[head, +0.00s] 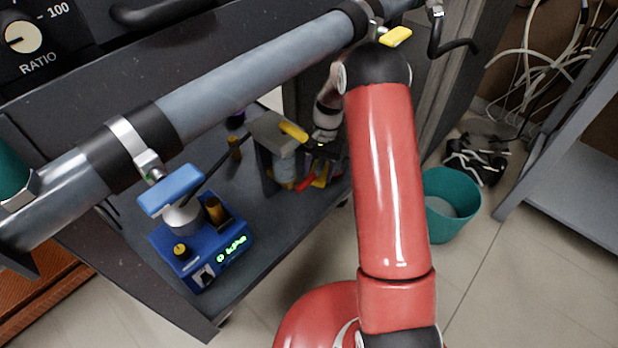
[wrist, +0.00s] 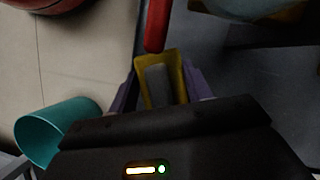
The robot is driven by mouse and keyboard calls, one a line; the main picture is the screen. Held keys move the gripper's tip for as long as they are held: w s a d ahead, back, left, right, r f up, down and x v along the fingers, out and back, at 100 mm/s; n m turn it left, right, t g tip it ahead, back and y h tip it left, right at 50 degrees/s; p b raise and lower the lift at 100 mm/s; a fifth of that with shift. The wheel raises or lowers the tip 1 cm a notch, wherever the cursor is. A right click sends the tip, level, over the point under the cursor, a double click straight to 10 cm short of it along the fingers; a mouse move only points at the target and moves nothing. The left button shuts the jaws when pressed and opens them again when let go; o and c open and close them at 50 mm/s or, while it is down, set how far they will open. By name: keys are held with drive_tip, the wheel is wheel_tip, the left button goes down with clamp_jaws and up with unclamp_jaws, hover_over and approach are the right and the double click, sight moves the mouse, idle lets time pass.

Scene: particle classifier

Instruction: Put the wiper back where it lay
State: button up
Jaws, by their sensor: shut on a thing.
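In the wrist view the wiper (wrist: 154,30) shows as a red bar that runs up from a yellow-rimmed piece with a grey middle. My gripper (wrist: 162,82) is shut on it, with a purple finger on either side of the yellow piece. In the head view my gripper (head: 322,170) is small and partly hidden, low over the dark shelf of the cart. The red end of the wiper (head: 306,183) shows there beside yellow parts. I cannot tell whether the wiper touches the shelf.
A blue pump box with a green readout (head: 235,247) stands on the shelf (head: 262,225). A grey block-like fitting with a yellow lever (head: 293,131) is just left of my gripper. A teal bin (head: 455,225) stands on the floor at right; a thick pipe (head: 240,85) crosses above.

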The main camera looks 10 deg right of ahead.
sight(315, 195)
drive_tip(key=shift+w+a+f+b, duration=0.1)
drive_tip(key=shift+f+b, duration=0.5)
drive_tip(key=shift+f, duration=0.2)
drive_tip(key=shift+f+b, duration=0.35)
drive_tip(key=shift+f, duration=0.2)
wheel_tip(315, 195, down, 4)
drive_tip(key=b, duration=0.3)
drive_tip(key=shift+f, duration=0.1)
drive_tip(key=shift+f+b, duration=0.2)
drive_tip(key=shift+b, duration=0.1)
drive_tip(key=shift+r, duration=0.15)
drive_tip(key=o, duration=1.1)
drive_tip(key=shift+c, duration=0.2)
